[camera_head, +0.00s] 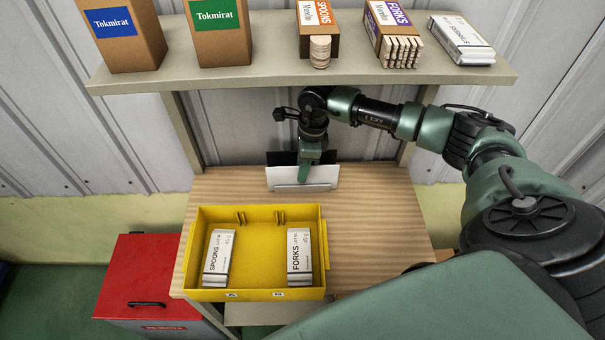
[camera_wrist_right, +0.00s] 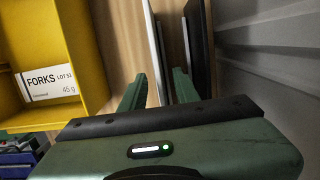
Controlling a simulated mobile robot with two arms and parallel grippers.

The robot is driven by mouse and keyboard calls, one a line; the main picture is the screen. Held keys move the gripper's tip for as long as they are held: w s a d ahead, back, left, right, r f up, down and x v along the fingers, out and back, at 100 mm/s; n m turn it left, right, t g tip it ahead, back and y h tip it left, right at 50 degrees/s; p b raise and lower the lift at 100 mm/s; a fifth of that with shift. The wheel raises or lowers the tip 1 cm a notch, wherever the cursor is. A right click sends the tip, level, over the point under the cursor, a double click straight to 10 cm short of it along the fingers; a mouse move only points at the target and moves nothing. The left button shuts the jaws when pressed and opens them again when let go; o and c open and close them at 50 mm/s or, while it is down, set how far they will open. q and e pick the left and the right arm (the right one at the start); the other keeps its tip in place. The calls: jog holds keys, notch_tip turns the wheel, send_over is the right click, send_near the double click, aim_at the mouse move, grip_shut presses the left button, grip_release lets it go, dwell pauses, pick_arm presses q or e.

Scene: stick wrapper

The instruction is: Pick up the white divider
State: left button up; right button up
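The white divider (camera_head: 302,178) stands upright at the back of the wooden table, in front of a black divider (camera_head: 283,158). In the right wrist view the white divider (camera_wrist_right: 154,45) appears as a thin edge-on panel, with the black divider (camera_wrist_right: 198,45) to its right. My right gripper (camera_head: 307,172) reaches down at the white divider. In the wrist view its fingers (camera_wrist_right: 158,88) are apart, one on each side of the white panel. A gap shows, so contact cannot be made out. My left gripper is not in view.
A yellow bin (camera_head: 255,284) holds a spoons pack (camera_head: 218,256) and a forks pack (camera_head: 299,252) in front of the dividers. A shelf (camera_head: 260,75) with boxes overhangs the back. A red box (camera_head: 140,280) stands left. The table's right side (camera_head: 380,220) is clear.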

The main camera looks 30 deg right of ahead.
grip_shut()
jog(key=shift+r, duration=0.15)
